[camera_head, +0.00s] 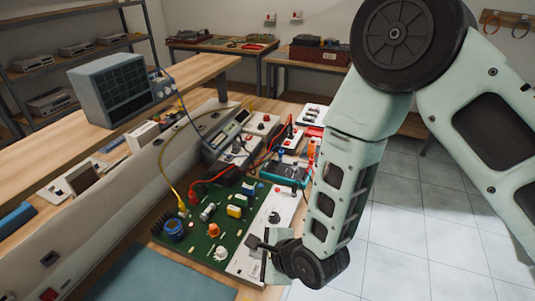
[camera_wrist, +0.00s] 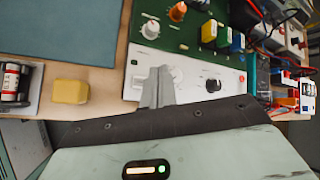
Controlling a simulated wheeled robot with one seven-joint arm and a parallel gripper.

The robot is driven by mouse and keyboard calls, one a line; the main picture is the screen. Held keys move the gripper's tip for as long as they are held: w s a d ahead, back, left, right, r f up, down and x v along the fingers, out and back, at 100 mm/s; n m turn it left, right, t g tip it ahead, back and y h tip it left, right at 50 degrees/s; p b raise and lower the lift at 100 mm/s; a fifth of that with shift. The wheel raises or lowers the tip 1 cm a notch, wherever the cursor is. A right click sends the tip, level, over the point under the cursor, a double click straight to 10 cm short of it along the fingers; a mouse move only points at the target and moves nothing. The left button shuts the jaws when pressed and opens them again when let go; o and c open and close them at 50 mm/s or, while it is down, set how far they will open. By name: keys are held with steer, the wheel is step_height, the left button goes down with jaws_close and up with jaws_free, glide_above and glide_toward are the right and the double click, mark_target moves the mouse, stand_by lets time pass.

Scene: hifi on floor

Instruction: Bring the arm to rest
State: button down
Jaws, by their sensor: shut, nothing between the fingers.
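My arm reaches down from the upper right in the head view and bends over the front edge of the workbench. My gripper (camera_head: 256,244) is low over the white panel at the bench's front edge. In the wrist view my gripper (camera_wrist: 158,85) shows as grey fingers, closed together with nothing held, over the white panel (camera_wrist: 215,80) with its knobs. I cannot tell whether the fingertips touch the panel.
A green circuit board (camera_head: 205,240) with raised parts and cables lies beside my gripper. A blue mat (camera_head: 150,275) is at the near left. A yellow block (camera_wrist: 70,91) sits near the bench edge. An oscilloscope (camera_head: 120,85) stands on the shelf. Tiled floor (camera_head: 420,230) at right is clear.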

steer(key=s+d+r+n+g+h+b, duration=0.2)
steer(key=s+d+r+n, duration=0.5)
steer(key=n, duration=0.5)
steer(key=s+d+r+n+g+h+b, duration=0.2)
steer(key=s+d+r+n, duration=0.5)
steer(key=d+r+n, duration=0.4)
steer(key=n+g+h, duration=0.1)
steer(key=h, duration=0.1)
steer(key=shift+s+d+r+g+h, duration=0.25)
steer(key=shift+d+g+h, duration=0.05)
steer(key=shift+d, duration=0.1)
